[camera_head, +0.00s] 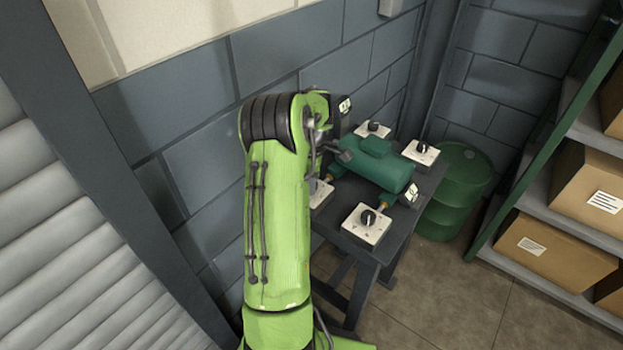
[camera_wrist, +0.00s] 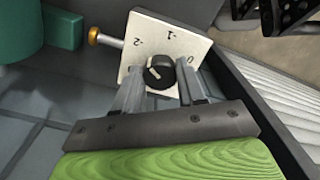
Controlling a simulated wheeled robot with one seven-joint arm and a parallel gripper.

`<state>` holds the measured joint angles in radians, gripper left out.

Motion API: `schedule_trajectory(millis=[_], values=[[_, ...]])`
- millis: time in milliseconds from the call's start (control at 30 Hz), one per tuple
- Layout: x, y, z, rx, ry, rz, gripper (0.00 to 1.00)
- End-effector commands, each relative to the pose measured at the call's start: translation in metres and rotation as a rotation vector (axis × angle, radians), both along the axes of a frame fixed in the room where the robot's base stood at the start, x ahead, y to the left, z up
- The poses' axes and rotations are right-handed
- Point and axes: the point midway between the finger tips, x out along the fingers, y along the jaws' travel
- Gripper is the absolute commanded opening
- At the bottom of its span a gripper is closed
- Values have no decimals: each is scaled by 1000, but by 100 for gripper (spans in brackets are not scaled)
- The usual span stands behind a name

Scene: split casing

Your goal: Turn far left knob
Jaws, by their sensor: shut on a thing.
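A dark round knob (camera_wrist: 159,72) sits on a tilted white square plate (camera_wrist: 165,45) marked 0, -1 and -2 in the wrist view. The two grey fingers of my gripper (camera_wrist: 163,79) stand on either side of the knob and are shut on it. In the head view, this plate (camera_head: 320,194) shows at the table's left side, partly behind my green arm; the knob is hidden there. Three other knobs on white plates show: one at the back (camera_head: 373,126), one at the right (camera_head: 421,147) and one at the front (camera_head: 368,217).
A green motor-like casing (camera_head: 378,168) lies between the knobs on a dark table (camera_head: 352,250). A brass fitting (camera_wrist: 93,36) is close beside the gripped knob's plate. A green drum (camera_head: 460,185) and shelves with boxes (camera_head: 556,250) stand at right. A block wall is behind.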

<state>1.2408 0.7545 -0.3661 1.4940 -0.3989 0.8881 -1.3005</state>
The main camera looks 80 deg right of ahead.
Motion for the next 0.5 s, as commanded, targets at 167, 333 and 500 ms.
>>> schedule_trajectory(millis=[167, 333, 500], values=[[0, 0, 2, -1, -1, -112, 9], [0, 0, 2, -2, -1, -263, 9], [0, 0, 3, -2, -2, -425, 9]])
